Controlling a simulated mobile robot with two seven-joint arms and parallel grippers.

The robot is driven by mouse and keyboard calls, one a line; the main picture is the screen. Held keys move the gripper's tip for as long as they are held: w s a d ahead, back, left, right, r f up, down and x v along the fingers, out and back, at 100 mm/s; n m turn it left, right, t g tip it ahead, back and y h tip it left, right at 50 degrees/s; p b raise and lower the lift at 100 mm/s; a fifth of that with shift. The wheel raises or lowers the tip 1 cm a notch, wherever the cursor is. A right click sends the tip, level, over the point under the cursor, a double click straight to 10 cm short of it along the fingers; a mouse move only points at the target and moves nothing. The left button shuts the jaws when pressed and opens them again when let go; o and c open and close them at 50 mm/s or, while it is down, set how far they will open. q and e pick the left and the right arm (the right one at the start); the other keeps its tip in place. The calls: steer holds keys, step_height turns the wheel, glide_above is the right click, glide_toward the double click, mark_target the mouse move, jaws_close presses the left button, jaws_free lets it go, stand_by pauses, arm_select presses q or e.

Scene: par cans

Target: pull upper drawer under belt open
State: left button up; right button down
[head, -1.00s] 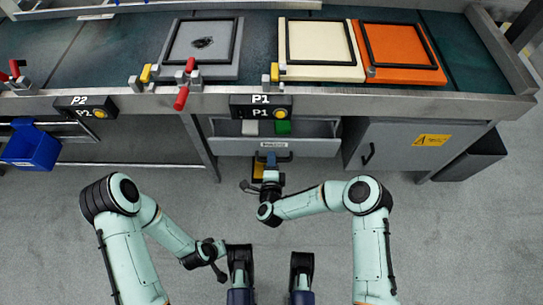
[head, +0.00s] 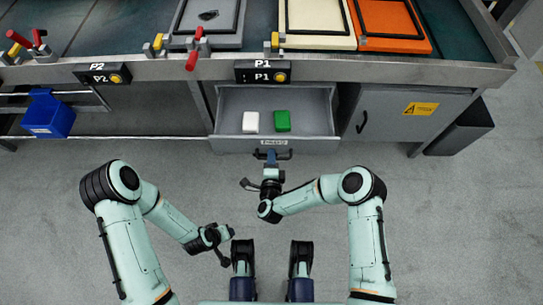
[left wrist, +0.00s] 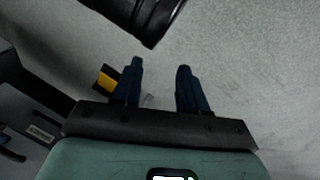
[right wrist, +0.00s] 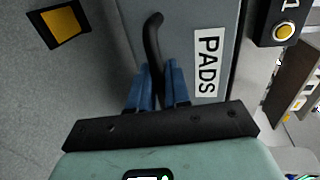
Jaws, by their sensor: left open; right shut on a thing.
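The upper drawer (head: 232,124) under the belt is pulled out from the cabinet below the P1 sign. A white block (head: 250,122) and a green block (head: 282,121) lie inside it. My right gripper (head: 271,160) is at the drawer's front and shut on its dark handle. In the right wrist view the blue fingers (right wrist: 156,88) close around the black handle (right wrist: 153,40), beside the PADS label (right wrist: 207,62). My left gripper (head: 226,233) is open and empty, low over the floor; its two fingers (left wrist: 160,88) stand apart in the left wrist view.
The belt (head: 130,30) runs above, carrying grey, cream and orange framed pads. A grey cabinet door (head: 400,115) with a warning sticker is right of the drawer. A blue bin (head: 48,115) hangs at left. The floor before the drawer is clear.

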steer(key=c, duration=1.3)
jaws_free()
steer(key=shift+s, duration=0.1)
arm_select(q)
steer(key=s+d+r+g+p, duration=0.1)
steer(key=s+d+r+p, duration=0.1)
steer(key=s, duration=0.3)
steer(key=shift+d+r+g+h+p, duration=0.25)
steer(key=shift+r+g+h+p, duration=0.15)
steer(key=shift+r+p, duration=0.3)
arm_select(e)
steer(key=v, duration=1.3)
